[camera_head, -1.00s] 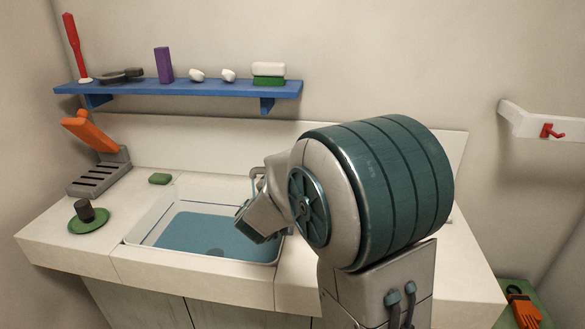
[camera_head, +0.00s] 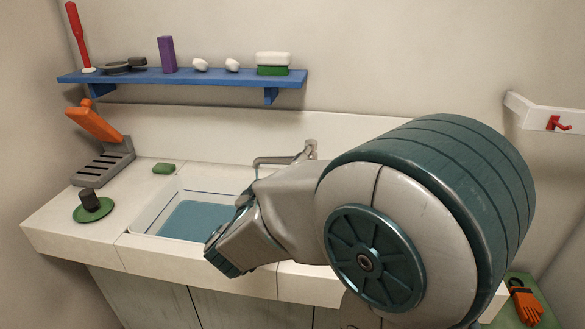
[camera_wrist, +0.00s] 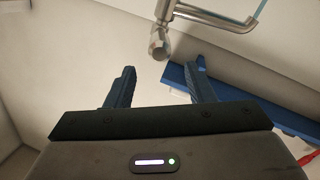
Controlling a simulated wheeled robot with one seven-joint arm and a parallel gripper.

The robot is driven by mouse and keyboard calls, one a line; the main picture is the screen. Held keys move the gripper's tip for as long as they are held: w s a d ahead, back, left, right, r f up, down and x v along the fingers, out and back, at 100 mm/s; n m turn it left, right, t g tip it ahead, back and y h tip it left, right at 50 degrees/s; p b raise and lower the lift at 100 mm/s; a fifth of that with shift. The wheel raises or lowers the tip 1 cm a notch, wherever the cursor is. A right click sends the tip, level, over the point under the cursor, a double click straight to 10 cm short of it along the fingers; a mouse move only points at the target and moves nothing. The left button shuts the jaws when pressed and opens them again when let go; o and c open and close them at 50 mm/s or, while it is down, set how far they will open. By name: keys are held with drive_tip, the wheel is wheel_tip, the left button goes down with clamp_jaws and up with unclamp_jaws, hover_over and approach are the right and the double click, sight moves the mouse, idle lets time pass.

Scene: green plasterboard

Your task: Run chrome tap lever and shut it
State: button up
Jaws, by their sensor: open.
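The chrome tap (camera_head: 285,160) stands behind the sink near its right side, with its spout reaching left. A thin pale-blue stream hangs below the spout end. The upper part of the tap (camera_head: 311,146) shows just above my arm. In the wrist view the chrome tap (camera_wrist: 160,42) is ahead of my fingers, with its spout running right and the pale-blue stream at its end. My gripper (camera_wrist: 161,68) is open and empty, its two dark-blue fingers apart and short of the tap.
The white sink (camera_head: 148,219) holds blue water. A blue shelf (camera_head: 200,80) with several items hangs above. An orange-handled item in a grey rack (camera_head: 105,165), a green plate (camera_head: 92,211) and a green soap bar (camera_head: 165,169) sit left. A red hook (camera_head: 558,124) is right.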

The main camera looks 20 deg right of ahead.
drive_tip(key=shift+v, duration=1.6)
drive_tip(key=shift+w, duration=0.1)
